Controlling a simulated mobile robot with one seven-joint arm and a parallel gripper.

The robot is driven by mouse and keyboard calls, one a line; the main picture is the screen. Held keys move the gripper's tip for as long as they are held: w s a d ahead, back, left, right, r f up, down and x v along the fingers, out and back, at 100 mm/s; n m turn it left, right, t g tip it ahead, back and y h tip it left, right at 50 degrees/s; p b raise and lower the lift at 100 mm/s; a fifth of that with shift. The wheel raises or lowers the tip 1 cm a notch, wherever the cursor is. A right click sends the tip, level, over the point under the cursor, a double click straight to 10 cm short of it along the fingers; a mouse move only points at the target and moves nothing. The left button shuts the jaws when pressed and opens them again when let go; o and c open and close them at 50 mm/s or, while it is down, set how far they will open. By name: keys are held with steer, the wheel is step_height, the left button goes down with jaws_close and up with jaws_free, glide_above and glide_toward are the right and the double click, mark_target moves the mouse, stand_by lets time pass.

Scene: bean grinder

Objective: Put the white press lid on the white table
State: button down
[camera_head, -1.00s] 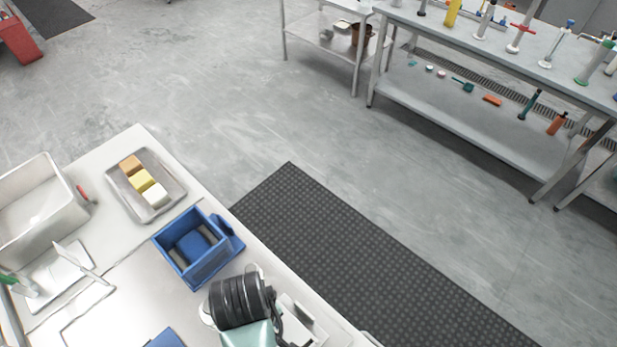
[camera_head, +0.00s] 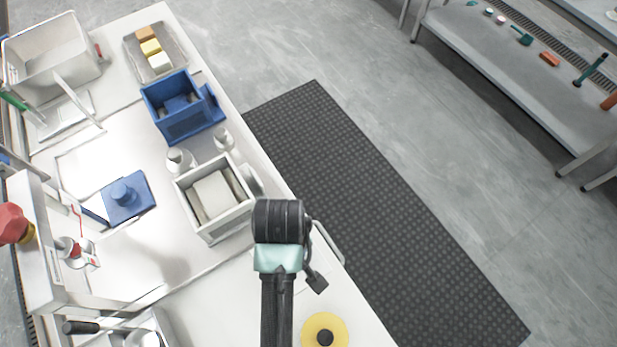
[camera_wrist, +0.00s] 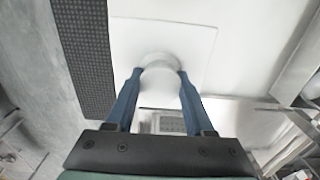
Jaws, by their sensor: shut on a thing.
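The white press lid (camera_wrist: 135,40) is a white square plate with a round knob, seen close in the wrist view. My gripper (camera_wrist: 160,76) has its two blue fingers shut on the knob. The plate hangs beyond the fingertips; I cannot tell its height above what is under it. In the head view my arm hides the fingers; a pale edge beside the white box may be the lid. The white table (camera_head: 225,297) runs along the left, with bare surface left of my arm. The open white box (camera_head: 240,218) on it holds a pale block.
A blue box (camera_head: 185,122), two small white knobbed pieces and a blue lid (camera_head: 127,197) stand on the table. A tray (camera_head: 172,69) with small blocks and a white bin (camera_head: 55,60) are farther back. A yellow disc (camera_head: 324,331) is near my arm.

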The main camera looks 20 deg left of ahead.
steer(key=f, duration=0.5)
steer(key=shift+w+a+f, duration=0.1)
steer(key=shift+a+f, duration=0.1)
steer(key=shift+f, duration=2.2)
steer(key=shift+f, duration=0.2)
steer(key=shift+c, duration=1.4)
jaws_free()
steer(key=shift+r, duration=0.15)
